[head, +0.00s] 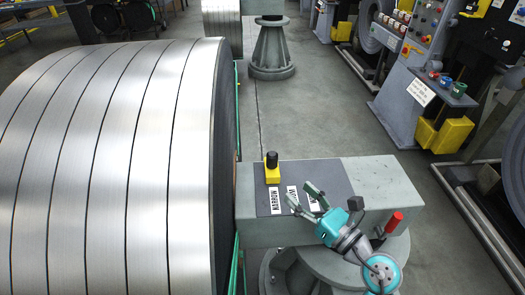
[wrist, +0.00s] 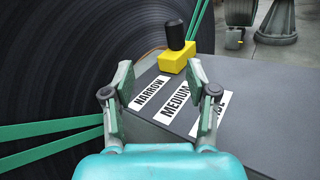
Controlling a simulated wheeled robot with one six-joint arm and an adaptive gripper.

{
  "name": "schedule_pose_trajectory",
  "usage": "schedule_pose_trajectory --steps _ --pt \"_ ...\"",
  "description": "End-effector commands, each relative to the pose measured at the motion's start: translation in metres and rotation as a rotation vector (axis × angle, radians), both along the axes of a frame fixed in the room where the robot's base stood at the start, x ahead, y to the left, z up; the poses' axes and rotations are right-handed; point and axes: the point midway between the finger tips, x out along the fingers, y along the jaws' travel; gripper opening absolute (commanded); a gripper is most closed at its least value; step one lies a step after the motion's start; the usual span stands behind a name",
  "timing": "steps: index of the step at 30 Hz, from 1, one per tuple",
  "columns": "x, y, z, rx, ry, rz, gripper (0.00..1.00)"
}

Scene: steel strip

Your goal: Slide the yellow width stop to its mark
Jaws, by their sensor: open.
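The yellow width stop (head: 272,172) with its black knob stands upright at the left end of the dark plate, just behind the NARROW label (head: 276,201). It also shows in the wrist view (wrist: 178,60), beyond my fingertips. The NARROW label (wrist: 151,92) and MEDIUM label (wrist: 178,100) lie on the plate; a third label (wrist: 208,113) is partly hidden by my right finger. My gripper (head: 304,196) is open and empty over the front of the plate, nearer than the stop and to its right. In the wrist view my gripper's fingers (wrist: 160,85) are spread apart.
A large coil of steel strip (head: 110,160) stands close on the left. The plate lies on a grey block (head: 375,185) with a red handle (head: 394,221) at its front right. A control panel (head: 430,50) and yellow bins (head: 440,135) stand at the back right.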

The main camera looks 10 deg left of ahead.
Motion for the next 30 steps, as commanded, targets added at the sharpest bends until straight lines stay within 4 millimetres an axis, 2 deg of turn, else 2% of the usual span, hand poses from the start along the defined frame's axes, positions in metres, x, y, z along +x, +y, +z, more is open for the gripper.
schedule_pose_trajectory --steps 3,11,24,30 --pt "0.021 0.000 0.007 -0.099 -0.054 -0.017 0.58" --pt "0.037 0.005 0.010 -0.158 -0.081 -0.028 0.58" --pt "0.082 0.060 0.010 -0.155 -0.080 -0.027 0.58" --pt "0.096 0.076 0.010 -0.155 -0.080 -0.028 0.58"
